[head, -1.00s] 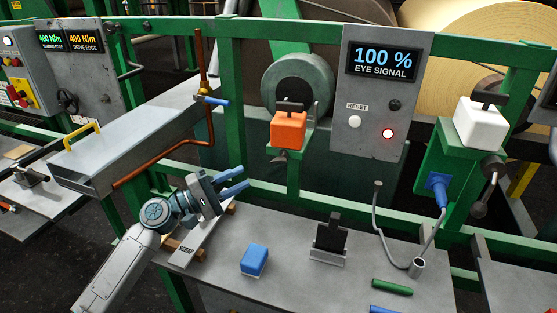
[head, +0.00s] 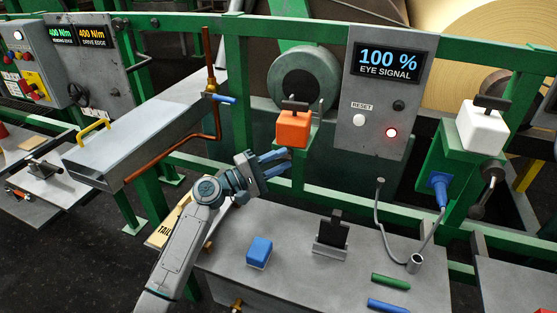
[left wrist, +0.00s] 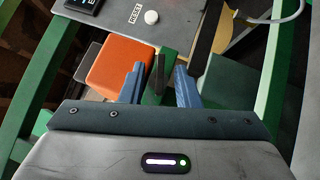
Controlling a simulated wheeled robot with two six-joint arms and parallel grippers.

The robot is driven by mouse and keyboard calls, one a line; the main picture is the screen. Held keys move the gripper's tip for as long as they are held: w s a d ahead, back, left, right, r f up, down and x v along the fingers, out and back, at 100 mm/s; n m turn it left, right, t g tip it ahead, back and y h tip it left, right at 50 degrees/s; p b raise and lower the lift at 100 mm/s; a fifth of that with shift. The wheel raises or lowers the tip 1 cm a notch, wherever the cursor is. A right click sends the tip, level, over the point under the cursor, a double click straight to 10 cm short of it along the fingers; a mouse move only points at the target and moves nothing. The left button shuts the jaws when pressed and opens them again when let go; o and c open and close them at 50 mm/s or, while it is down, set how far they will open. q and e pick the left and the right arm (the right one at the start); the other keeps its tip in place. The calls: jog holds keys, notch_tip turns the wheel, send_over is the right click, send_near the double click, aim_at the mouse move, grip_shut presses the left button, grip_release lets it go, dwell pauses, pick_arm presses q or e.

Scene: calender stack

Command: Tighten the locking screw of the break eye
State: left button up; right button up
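The orange break eye (head: 293,130) sits on a green bracket on the rail, with a dark bar on top. My left gripper (head: 283,160) is just below and left of it, fingers open and pointing right. In the left wrist view, the orange eye (left wrist: 121,64) is beside the left finger. A thin dark handle (left wrist: 158,74), which looks like the locking screw's, stands between the open blue fingers (left wrist: 159,84) in that view. I cannot tell whether a finger touches it. In the head view the gripper hides the screw. My right gripper is out of view.
The grey panel (head: 377,135) reads 100 % eye signal, with a lit red lamp. A white eye (head: 482,126) is at right. The bench (head: 355,285) below holds a blue block (head: 259,250), a dark stand (head: 332,236) and a bent grey tool (head: 391,235).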

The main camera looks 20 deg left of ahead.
pick_arm(q)
jog(key=shift+c, duration=0.4)
grip_shut()
jog(key=shift+r, duration=0.1)
jog(key=shift+r+m+g+y+p, duration=0.25)
jog(key=shift+m+g+y+p, duration=0.4)
jog(key=shift+m+p, duration=0.45)
jog(key=m+y+p, duration=0.1)
jog(key=g+p, duration=0.1)
jog(key=p, duration=0.1)
jog(key=shift+r+m+g+y, duration=0.25)
jog(key=shift+m+y, duration=0.1)
jog(key=shift+m, duration=0.05)
jog(key=shift+m+g+y+p, duration=0.3)
jog(key=shift+m+y+p, duration=0.25)
jog(key=shift+p, duration=0.5)
jog(key=shift+f+m+y+p, duration=0.15)
jog(key=shift+m+y+p, duration=0.1)
jog(key=shift+y+p, duration=0.15)
